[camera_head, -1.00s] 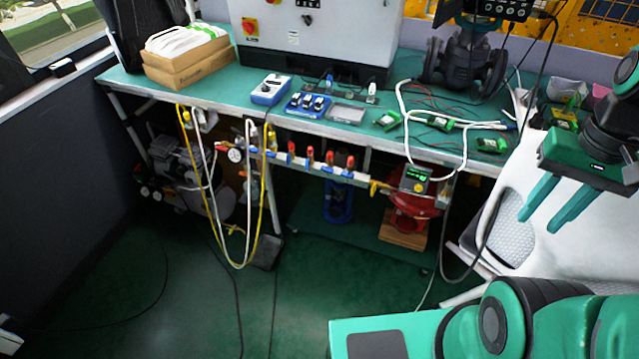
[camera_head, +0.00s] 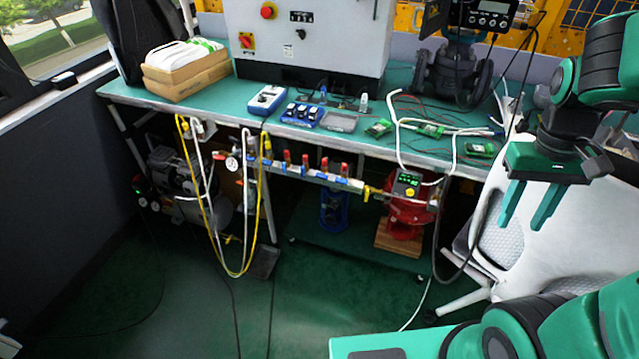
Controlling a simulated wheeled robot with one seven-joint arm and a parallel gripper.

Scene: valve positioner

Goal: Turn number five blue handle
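A valve manifold (camera_head: 330,181) runs along the front edge of the workbench, just under the tabletop. Several red handles (camera_head: 304,160) stand on its top side. Several small blue handles (camera_head: 322,177) sit along its lower side. Number labels are too small to read, so I cannot tell which handle is number five. My gripper (camera_head: 521,226) hangs at the right with its two green fingers pointing down and spread apart. It is empty, well to the right of the manifold, in front of the white chair, and touches no handle.
A white chair (camera_head: 560,225) stands at the right below my gripper. Yellow and white hoses (camera_head: 216,262) loop down at the manifold's left end. A red device (camera_head: 408,215) on a wooden block stands at its right end. The green floor in front is mostly clear.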

